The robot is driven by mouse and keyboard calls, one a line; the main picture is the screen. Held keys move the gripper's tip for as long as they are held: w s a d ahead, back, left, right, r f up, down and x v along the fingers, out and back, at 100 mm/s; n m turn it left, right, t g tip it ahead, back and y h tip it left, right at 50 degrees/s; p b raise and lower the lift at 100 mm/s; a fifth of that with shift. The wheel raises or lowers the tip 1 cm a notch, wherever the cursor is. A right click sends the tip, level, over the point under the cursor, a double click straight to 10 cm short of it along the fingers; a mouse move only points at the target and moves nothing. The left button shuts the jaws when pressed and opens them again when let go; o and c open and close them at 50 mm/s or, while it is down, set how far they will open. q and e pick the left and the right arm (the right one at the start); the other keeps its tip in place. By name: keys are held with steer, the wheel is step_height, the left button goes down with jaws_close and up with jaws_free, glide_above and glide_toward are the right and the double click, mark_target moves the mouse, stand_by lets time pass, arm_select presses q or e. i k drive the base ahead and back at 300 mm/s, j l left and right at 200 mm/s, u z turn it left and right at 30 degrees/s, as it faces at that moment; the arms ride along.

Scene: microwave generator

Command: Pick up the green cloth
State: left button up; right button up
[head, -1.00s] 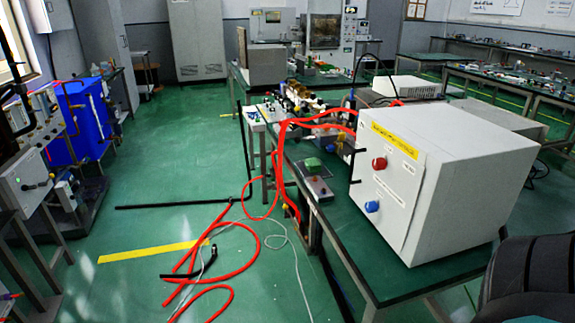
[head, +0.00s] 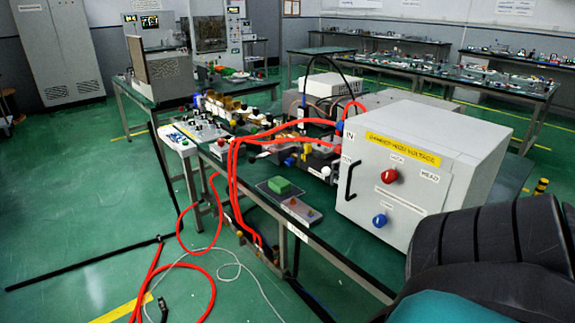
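A small bright green piece (head: 279,186), which looks like the folded green cloth, lies on a dark pad near the front edge of the green-topped table. It is too small to tell its folds. It sits left of the large white box and just behind a small grey panel with knobs. A dark ribbed part, probably my own arm, fills the lower right corner. Neither gripper shows, so I cannot see what they hold.
The white box (head: 400,200) with a red and a blue knob takes up the table's right. Red hoses (head: 232,170) hang over the table edge beside the green piece and onto the floor. A black bar (head: 85,263) lies low at left. The floor further left is clear.

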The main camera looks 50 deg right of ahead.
mark_target(279, 185)
steer(key=i+z, duration=0.45)
steer(key=i+j+z, duration=0.2)
steer(key=i+z, duration=0.3)
steer(key=i+j+z, duration=0.15)
steer(key=i+z, duration=0.25)
steer(key=i+j+z, duration=0.25)
steer(key=z, duration=0.2)
steer(key=i+j+z, duration=0.55)
steer(key=j+z, duration=0.3)
